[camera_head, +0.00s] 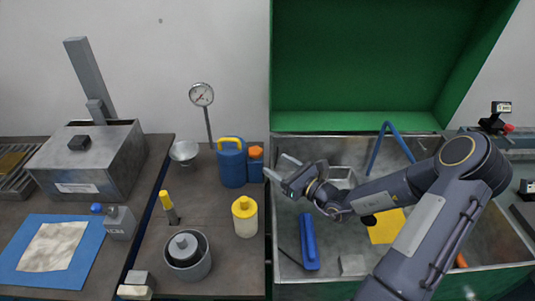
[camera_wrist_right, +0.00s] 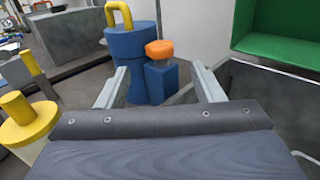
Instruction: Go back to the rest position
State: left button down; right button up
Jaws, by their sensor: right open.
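My right gripper (camera_head: 281,169) is at the left wall of the grey metal bin, its fingers pointing left toward the bench. In the right wrist view its two fingers (camera_wrist_right: 158,88) stand wide apart with nothing between them. Beyond them are a blue canister with a yellow handle (camera_head: 232,162) and a small blue block with an orange top (camera_head: 255,164). Both stand apart from the fingers on the bench. My right arm reaches across the bin from the lower right. My left gripper is in neither view.
The grey bin (camera_head: 430,248) holds a blue tool (camera_head: 309,240) and a yellow sheet (camera_head: 386,226). A green lid (camera_head: 365,60) stands open behind it. On the bench are a yellow bottle (camera_head: 245,217), a grey cylinder (camera_head: 187,262), a funnel (camera_head: 184,152) and a dial gauge (camera_head: 202,95).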

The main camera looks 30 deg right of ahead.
jog(key=s+a+r+n+g+y, duration=0.35)
jog(key=s+a+n+g, duration=0.2)
jog(key=a+n, duration=0.3)
jog(key=s+a+r+n+g+y, duration=0.2)
jog(key=s+a+r+n+g, duration=0.2)
jog(key=s+a+n, duration=0.35)
jog(key=s+d+n+g+h, duration=0.1)
jog(key=s+d+n+h, duration=0.1)
jog(key=s+n+h, duration=0.2)
jog(key=s+d+n+g+h, duration=0.1)
jog(key=s+d+n+h, duration=0.1)
jog(key=s+n, duration=0.8)
jog(key=shift+s+d+f+h, duration=0.25)
jog(key=shift+s+h, duration=0.1)
jog(key=shift+h, duration=0.5)
